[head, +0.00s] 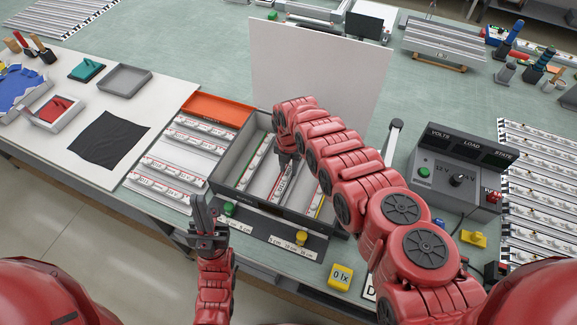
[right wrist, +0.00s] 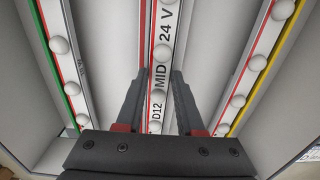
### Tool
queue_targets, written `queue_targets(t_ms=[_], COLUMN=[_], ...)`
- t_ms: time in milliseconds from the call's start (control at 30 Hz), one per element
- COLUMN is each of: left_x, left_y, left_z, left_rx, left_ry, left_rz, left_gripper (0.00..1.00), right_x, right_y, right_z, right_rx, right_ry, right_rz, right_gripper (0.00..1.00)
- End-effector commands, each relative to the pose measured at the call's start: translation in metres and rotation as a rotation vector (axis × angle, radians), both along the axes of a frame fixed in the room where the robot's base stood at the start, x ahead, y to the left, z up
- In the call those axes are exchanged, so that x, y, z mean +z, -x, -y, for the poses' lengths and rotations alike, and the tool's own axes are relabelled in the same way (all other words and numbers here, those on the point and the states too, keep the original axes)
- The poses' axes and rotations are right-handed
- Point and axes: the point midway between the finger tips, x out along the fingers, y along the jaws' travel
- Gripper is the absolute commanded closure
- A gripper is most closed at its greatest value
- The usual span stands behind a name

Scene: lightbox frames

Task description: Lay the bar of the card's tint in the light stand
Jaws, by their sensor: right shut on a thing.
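A long white bar marked "D12 MID 24 V" (right wrist: 160,75), with a red stripe on one edge and round white domes, lies between my right gripper's fingers (right wrist: 152,105). In the head view my right gripper (head: 287,165) reaches down into a grey open box (head: 218,172) and is shut on this bar (head: 283,185). A green-striped bar (right wrist: 60,60) lies left of it and a yellow-striped bar (right wrist: 260,60) right of it, both apart from the fingers. My left gripper (head: 205,215) is empty in front of the box; its finger gap is unclear. I cannot tell which items are the card and light stand.
A white upright panel (head: 315,70) stands behind the box. Left are an orange tray (head: 218,107) and racks of labelled bars (head: 165,178). Green (head: 229,208) and yellow (head: 301,237) knobs are on the box's front. A control box (head: 455,175) stands right, near a yellow "0 lx" meter (head: 341,277).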

Motion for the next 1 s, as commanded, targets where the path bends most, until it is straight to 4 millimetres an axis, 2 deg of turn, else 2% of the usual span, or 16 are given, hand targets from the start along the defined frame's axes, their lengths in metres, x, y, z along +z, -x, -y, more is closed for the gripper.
queue_targets(t_ms=[267, 300, 433, 733, 800, 1000], left_x=[-0.005, -0.004, -0.003, -0.002, 0.002, -0.003], left_y=[0.0, 0.0, 0.0, 0.0, 0.0, 0.0], left_z=[0.0, 0.0, 0.0, 0.0, 0.0, 0.0], left_rx=[0.0, 0.0, 0.0, 0.0, 0.0, 0.0], left_ry=[0.0, 0.0, 0.0, 0.0, 0.0, 0.0], left_rz=[0.0, 0.0, 0.0, 0.0, 0.0, 0.0], left_gripper=[1.0, 1.0, 1.0, 1.0, 1.0, 1.0], right_x=[-0.004, -0.002, -0.002, -0.001, 0.003, 0.015], right_y=[-0.001, -0.001, -0.001, -0.001, 0.0, -0.002], right_z=[0.0, 0.0, 0.0, 0.0, 0.0, -0.001], right_rx=[0.0, 0.0, 0.0, 0.0, 0.001, 0.003], right_ry=[-0.001, -0.001, -0.001, -0.001, -0.001, -0.003], right_rz=[0.001, 0.001, 0.001, 0.001, 0.001, 0.002], right_gripper=[1.0, 0.58, 0.34, 0.33, 0.33, 0.33])
